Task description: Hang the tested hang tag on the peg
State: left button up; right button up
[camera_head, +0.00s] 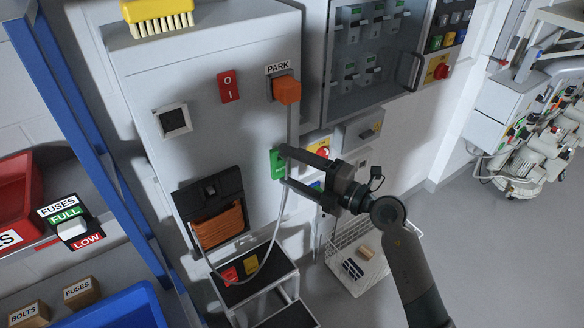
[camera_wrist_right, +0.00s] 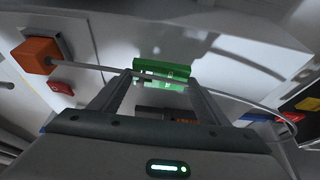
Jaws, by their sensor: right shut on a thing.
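The green hang tag (camera_head: 277,163) is at the fingertips of my right gripper (camera_head: 284,166), in front of the grey cabinet. In the right wrist view the green tag (camera_wrist_right: 162,73) lies across the ends of the two fingers. The right gripper (camera_wrist_right: 158,85) is shut on it. A pale cable passes close by the fingers in both views. I cannot make out the peg for certain in either view. My left gripper is not in view.
An orange plug (camera_head: 287,90) sits at the PARK label on the cabinet (camera_head: 215,75). Red and yellow tags (camera_head: 240,270) lie on a step (camera_head: 285,285) below. A blue-framed shelf (camera_head: 75,110) stands at the left.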

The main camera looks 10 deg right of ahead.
jog(key=o, duration=1.2)
jog(key=shift+c, duration=0.2)
jog(key=shift+s+d+f, duration=0.1)
jog(key=shift+s+d, duration=0.25)
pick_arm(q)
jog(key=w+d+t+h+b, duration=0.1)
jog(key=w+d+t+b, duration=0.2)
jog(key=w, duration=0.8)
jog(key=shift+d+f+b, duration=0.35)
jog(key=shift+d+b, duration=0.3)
pick_arm(e)
jog(key=v, duration=1.6)
jog(key=shift+s, duration=0.2)
jog(key=shift+d, duration=0.15)
